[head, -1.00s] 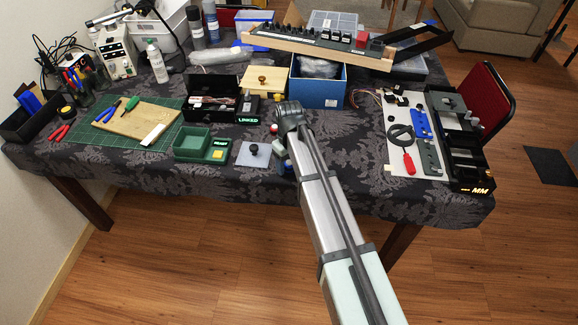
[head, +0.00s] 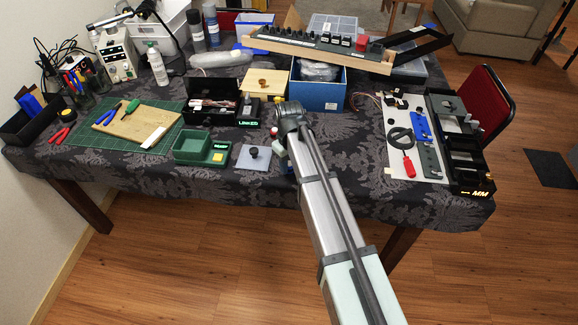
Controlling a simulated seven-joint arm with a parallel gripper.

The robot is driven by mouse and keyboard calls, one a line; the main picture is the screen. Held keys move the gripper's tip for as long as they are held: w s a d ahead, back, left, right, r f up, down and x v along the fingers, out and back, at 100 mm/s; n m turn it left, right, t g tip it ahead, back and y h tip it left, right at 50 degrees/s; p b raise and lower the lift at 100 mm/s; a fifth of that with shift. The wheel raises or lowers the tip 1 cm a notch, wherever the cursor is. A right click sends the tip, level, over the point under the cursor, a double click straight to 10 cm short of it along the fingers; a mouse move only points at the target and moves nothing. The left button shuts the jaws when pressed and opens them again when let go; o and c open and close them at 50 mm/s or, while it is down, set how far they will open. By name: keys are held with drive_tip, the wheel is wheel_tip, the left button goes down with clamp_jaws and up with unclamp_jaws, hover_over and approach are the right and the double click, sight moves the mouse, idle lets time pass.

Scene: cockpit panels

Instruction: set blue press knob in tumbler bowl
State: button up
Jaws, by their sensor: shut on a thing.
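My arm reaches up from the bottom right to a dark grey joint (head: 288,112) over the front middle of the table. Past that joint my own arm hides the jaws and whatever is between them. A pale bit shows just left of the arm, too small to tell what it is. I cannot make out a blue press knob. No thing is clearly the tumbler bowl; a brown round piece (head: 263,83) on a small wooden board (head: 276,93) may be it, but it is too small to be sure.
Left of my arm lie a grey plate with a black knob (head: 254,154), a green open box (head: 192,146) and a black open case (head: 210,110). A blue box (head: 318,93) stands behind. A white panel (head: 398,152) and black rack (head: 465,160) are at the right. Some cloth is free in front.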

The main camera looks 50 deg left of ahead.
wheel_tip(320, 180, up, 8)
drive_tip(key=shift+f, duration=0.1)
drive_tip(key=shift+s+r, duration=0.1)
drive_tip(key=shift+r, duration=0.2)
drive_tip(key=s+a+r+n, duration=0.1)
drive_tip(key=s+a, duration=0.5)
drive_tip(key=s, duration=0.1)
drive_tip(key=s+a+n, duration=0.1)
drive_tip(key=s+a, duration=0.6)
drive_tip(key=s+a+r+n, duration=0.1)
drive_tip(key=s+a, duration=0.5)
drive_tip(key=s, duration=0.1)
drive_tip(key=shift+s+a+r, duration=0.1)
drive_tip(key=shift+a+r, duration=0.05)
drive_tip(key=shift+r, duration=0.15)
drive_tip(key=m, duration=0.1)
hover_over(193, 149)
drive_tip(key=shift+f+m, duration=0.5)
drive_tip(key=shift+f, duration=1.8)
drive_tip(key=shift+f+m, duration=0.5)
drive_tip(key=shift+f, duration=1.8)
drive_tip(key=shift+f, duration=0.1)
